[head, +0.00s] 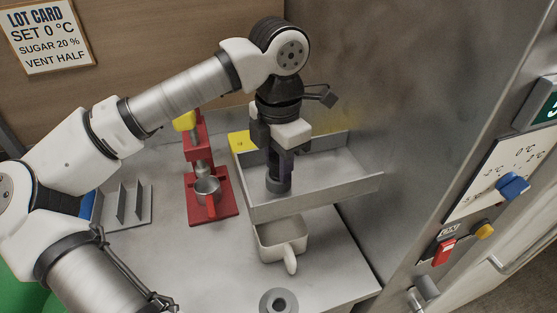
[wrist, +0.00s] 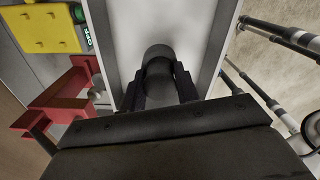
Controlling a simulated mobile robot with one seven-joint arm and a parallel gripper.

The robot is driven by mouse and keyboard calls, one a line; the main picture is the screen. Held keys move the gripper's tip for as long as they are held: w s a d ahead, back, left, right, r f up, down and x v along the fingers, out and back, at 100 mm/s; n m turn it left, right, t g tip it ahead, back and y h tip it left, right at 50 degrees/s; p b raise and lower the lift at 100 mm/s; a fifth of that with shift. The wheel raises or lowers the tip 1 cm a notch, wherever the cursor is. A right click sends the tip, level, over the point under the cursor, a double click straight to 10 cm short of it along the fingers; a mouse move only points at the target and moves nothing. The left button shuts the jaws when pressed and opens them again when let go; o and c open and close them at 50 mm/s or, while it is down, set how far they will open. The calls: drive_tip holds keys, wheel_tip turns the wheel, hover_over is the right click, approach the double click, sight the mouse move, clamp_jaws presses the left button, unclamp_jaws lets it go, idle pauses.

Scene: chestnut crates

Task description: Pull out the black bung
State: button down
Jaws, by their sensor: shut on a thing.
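The black bung (head: 278,185) is a short dark cylinder standing upright inside the grey metal tray (head: 320,196). My gripper (head: 279,172) points down over the tray with its fingers shut on the bung. In the wrist view the bung (wrist: 158,56) sits between the two dark fingertips (wrist: 160,88), with the pale tray floor around it. The bung's lower end is low in the tray; I cannot tell whether it is seated in a hole or just clear of the floor.
A white handled jug (head: 281,238) stands under the tray's front edge. A grey ring (head: 279,301) lies at the front. A red stand (head: 211,195) with a metal cup is left of the tray, a yellow block (head: 240,143) behind. A control panel (head: 455,240) is at right.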

sight(278, 159)
drive_tip(key=shift+r, duration=0.6)
drive_tip(key=c, duration=1.8)
unclamp_jaws()
clamp_jaws()
drive_tip(key=shift+r, duration=0.1)
drive_tip(key=shift+r+p, duration=1.2)
drive_tip(key=shift+r, duration=0.7)
